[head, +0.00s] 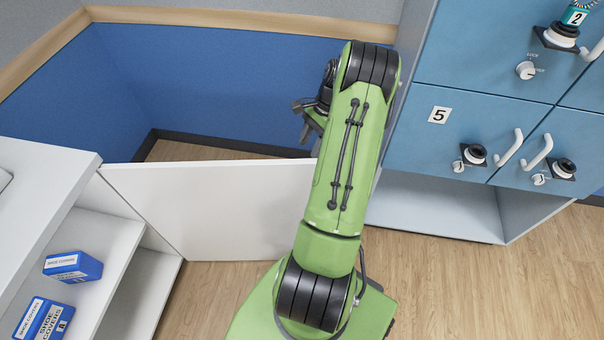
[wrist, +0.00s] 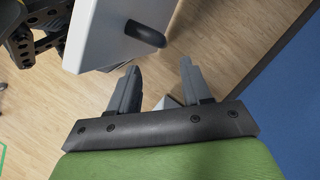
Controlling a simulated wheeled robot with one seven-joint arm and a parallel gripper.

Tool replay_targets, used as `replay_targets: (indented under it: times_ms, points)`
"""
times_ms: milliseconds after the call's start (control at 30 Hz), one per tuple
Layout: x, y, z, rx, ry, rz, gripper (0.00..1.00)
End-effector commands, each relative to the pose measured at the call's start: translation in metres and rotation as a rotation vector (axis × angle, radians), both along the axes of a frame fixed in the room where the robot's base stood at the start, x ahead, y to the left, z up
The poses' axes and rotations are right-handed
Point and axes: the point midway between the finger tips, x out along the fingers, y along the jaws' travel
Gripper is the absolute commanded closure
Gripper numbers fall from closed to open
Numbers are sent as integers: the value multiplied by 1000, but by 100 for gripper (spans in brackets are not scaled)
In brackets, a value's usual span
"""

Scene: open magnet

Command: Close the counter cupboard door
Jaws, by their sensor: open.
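The counter cupboard door (head: 215,205) is a plain white panel. It stands wide open, reaching right from the white counter (head: 45,175) toward my green arm, which hides its far end. In the wrist view the white door (wrist: 100,35) shows at the top with a dark handle (wrist: 145,33) on it. My gripper (wrist: 160,66) is open, its two grey fingers apart with only floor seen between the tips. It sits just beyond the door's free end, near the handle, with no clear contact. In the head view my gripper (head: 308,118) is partly hidden by my arm.
Blue shoe cover boxes (head: 73,266) lie on the open shelves at left. A blue wall (head: 220,85) stands behind the door. Blue lockers (head: 460,110) with white handles stand close at right.

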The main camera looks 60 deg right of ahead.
Motion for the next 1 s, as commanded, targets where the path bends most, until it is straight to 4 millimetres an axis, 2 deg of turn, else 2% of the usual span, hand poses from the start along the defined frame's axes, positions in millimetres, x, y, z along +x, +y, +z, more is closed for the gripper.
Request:
replay_targets:
  times_ms: [33, 200, 433, 600, 833, 1000]
  points:
    - [2, 6, -17, 4, 3, 3, 52]
    - [8, 22, -57, 4, 3, 3, 52]
    - [14, 39, -100, 1, 2, 3, 52]
    - [16, 43, -111, 0, 2, 2, 52]
    - [16, 43, -111, -1, 1, 2, 53]
    - [16, 43, -110, -1, 1, 2, 79]
